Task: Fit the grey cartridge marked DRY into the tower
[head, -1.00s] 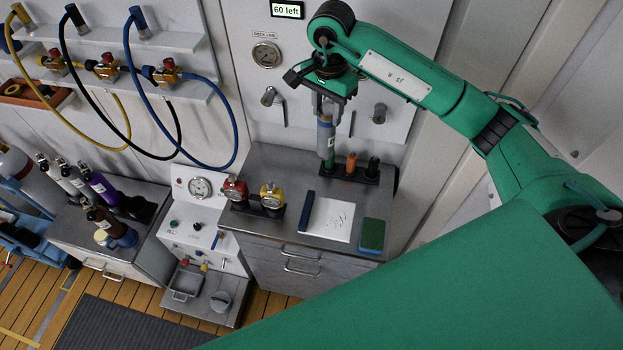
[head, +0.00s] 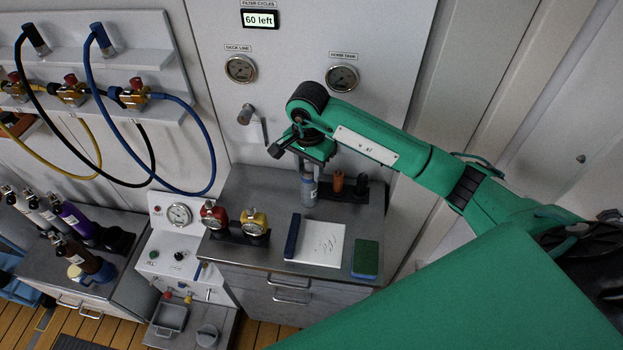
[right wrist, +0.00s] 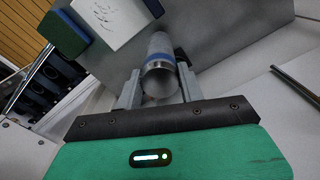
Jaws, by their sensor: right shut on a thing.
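My right gripper (head: 309,168) points down over the grey worktop and is shut on a grey cartridge (head: 309,190) with a blue band. The cartridge is about upright. In the right wrist view the cartridge (right wrist: 159,62) sits between the two fingers of the gripper (right wrist: 157,72), its round metal end facing the camera. No DRY marking is readable on it. In the head view it is in front of the left end of a dark rack; I cannot tell whether it touches rack or worktop. I cannot identify the tower. My left gripper is not in view.
The dark rack (head: 345,196) holds an orange and a black piece. A wall handle (head: 246,114) is left of my gripper.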

